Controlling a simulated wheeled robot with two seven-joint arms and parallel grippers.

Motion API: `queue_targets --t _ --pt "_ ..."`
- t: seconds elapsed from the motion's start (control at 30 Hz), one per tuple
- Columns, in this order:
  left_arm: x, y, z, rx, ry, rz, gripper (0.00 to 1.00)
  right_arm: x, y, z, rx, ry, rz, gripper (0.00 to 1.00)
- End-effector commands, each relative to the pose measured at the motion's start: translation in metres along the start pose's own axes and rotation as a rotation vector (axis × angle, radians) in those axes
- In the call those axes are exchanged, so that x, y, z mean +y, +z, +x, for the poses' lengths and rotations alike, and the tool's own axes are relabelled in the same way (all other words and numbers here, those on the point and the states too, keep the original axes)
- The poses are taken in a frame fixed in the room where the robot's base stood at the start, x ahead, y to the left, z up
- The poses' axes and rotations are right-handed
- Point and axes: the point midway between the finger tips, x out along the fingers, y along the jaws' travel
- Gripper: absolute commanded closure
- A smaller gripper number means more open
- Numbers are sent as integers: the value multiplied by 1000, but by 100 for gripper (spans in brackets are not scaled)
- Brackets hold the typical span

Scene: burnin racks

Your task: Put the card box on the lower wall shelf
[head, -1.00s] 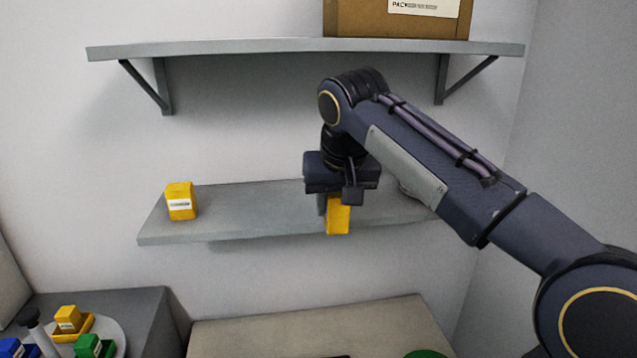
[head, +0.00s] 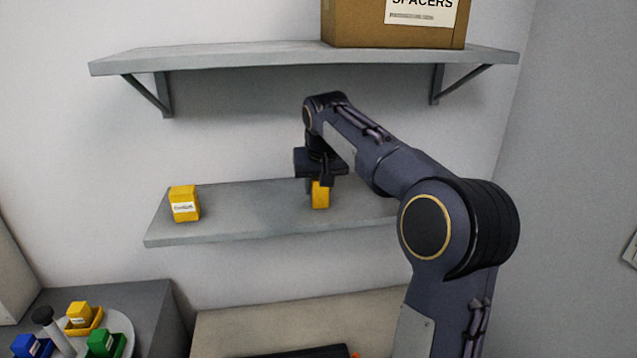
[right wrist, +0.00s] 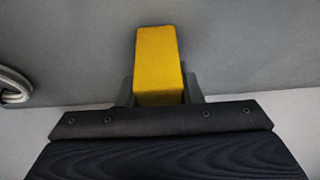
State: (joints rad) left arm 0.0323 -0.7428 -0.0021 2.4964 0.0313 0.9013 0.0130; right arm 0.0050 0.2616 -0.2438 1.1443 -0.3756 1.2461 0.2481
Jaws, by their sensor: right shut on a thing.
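My right gripper (head: 320,187) is shut on a small yellow box (head: 320,196), which I take for the card box. The box hangs upright below the fingers, over the middle of the grey lower wall shelf (head: 262,210). I cannot tell whether its base touches the shelf. In the right wrist view the yellow box (right wrist: 158,62) sits between the two finger ends, with the grey shelf surface (right wrist: 70,50) behind it. The gripper partly hides the box top. My left gripper is not in view.
Another yellow box (head: 184,204) with a white label stands at the lower shelf's left end. The upper shelf (head: 220,60) bears a brown SPACERS carton (head: 355,22). A round tray (head: 118,322) with yellow, green and blue boxes is at lower left. Shelf between the yellow boxes is clear.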

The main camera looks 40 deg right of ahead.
Motion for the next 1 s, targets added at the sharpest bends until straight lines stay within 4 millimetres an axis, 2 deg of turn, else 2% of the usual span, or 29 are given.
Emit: queue_targets --t 0.33,0.37,0.5,0.87,1.0 --pt "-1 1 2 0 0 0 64 0 2 4 0 0 0 91" --pt "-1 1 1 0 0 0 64 0 2 3 0 0 0 65" --pt "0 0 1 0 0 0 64 0 2 3 0 0 0 47" --pt "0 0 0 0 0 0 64 0 0 -2 1 -1 0 46" --pt "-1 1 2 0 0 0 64 -1 0 -19 5 -3 -1 46"
